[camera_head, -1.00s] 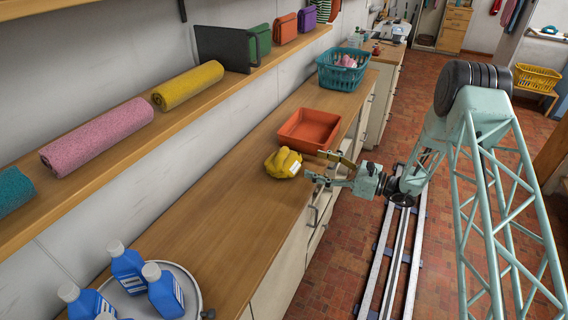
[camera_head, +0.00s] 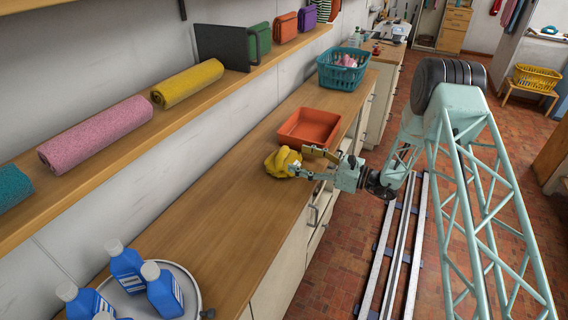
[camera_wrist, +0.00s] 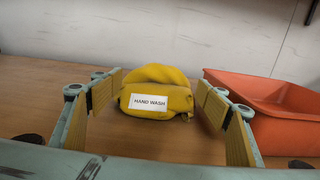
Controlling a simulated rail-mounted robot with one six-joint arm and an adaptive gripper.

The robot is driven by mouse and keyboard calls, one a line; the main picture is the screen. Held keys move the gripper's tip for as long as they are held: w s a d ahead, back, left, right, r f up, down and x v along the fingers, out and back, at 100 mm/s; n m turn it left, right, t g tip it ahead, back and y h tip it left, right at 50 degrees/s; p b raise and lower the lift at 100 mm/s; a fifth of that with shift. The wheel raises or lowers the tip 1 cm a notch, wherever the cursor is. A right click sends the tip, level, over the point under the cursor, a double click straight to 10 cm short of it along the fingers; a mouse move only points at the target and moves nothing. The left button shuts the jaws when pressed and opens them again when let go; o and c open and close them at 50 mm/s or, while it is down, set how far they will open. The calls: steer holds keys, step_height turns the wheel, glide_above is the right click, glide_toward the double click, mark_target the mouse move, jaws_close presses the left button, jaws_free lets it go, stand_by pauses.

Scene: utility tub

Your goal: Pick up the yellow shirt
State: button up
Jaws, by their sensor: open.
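The yellow shirt (camera_head: 281,163) is a crumpled bundle on the wooden counter, in front of the orange tub. In the wrist view the shirt (camera_wrist: 157,88) carries a white label reading "HAND WASH". My gripper (camera_head: 298,163) is at the shirt's right side, over the counter. In the wrist view my gripper (camera_wrist: 160,106) is open, with one yellow-padded finger on each side of the shirt's near part. The shirt lies ahead between the fingers, and whether they touch it cannot be told.
The orange tub (camera_head: 293,136) stands close to the shirt and beside my right finger in the wrist view. A teal basket (camera_head: 327,76) stands farther back. Blue bottles (camera_head: 164,291) sit on a round tray at the front. The counter between is clear.

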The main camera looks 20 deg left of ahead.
mark_target(287, 154)
steer(key=shift+w+a, duration=0.1)
steer(key=shift+a, duration=0.7)
steer(key=shift+a, duration=0.1)
steer(key=shift+w+a+b, duration=0.15)
steer(key=shift+a+b, duration=0.05)
steer(key=shift+a, duration=1.15)
steer(key=shift+w+a+b, duration=0.15)
steer(key=shift+a, duration=1.15)
steer(key=shift+c, duration=0.3)
steer(key=c, duration=1)
steer(key=shift+r, duration=0.15)
steer(key=shift+r+p, duration=0.75)
steer(key=shift+r, duration=4.15)
